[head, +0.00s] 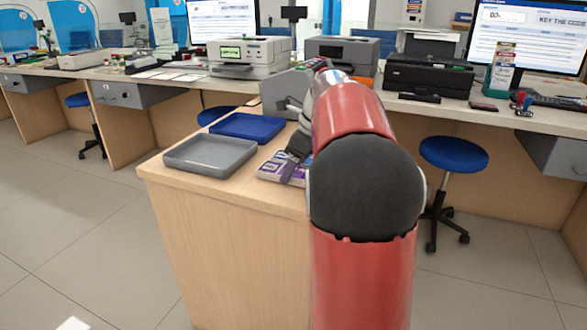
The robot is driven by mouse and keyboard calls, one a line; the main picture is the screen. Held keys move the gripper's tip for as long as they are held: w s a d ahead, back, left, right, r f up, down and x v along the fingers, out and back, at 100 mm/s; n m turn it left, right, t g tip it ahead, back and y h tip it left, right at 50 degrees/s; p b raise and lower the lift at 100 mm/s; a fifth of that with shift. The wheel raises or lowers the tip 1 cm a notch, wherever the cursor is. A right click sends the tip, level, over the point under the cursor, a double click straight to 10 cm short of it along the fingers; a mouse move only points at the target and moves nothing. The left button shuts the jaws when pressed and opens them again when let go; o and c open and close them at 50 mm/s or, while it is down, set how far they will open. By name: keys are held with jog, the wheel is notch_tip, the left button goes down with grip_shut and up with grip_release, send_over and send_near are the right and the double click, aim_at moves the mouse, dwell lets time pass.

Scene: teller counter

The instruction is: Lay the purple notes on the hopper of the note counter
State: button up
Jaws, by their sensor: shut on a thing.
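The purple notes (269,171) are a flat bundle with white and purple printing, low over the near counter's top, beside the grey tray. My gripper (291,168) is at their right side with its dark fingers pointing down, shut on them. Whether the notes still touch the counter is hard to tell. A grey machine (283,93), which looks like the note counter, stands at the far end of the same counter, beyond my gripper. My red arm hides its right part, and its hopper cannot be made out clearly.
An empty grey tray (171,158) and a blue tray (269,129) lie on the near counter (160,177), left of the notes. The long back desk carries a light machine with a green display (250,56), dark printers and monitors. A blue stool (454,153) stands at the right.

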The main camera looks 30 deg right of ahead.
jog(key=shift+f, duration=0.15)
jog(key=o, duration=0.7)
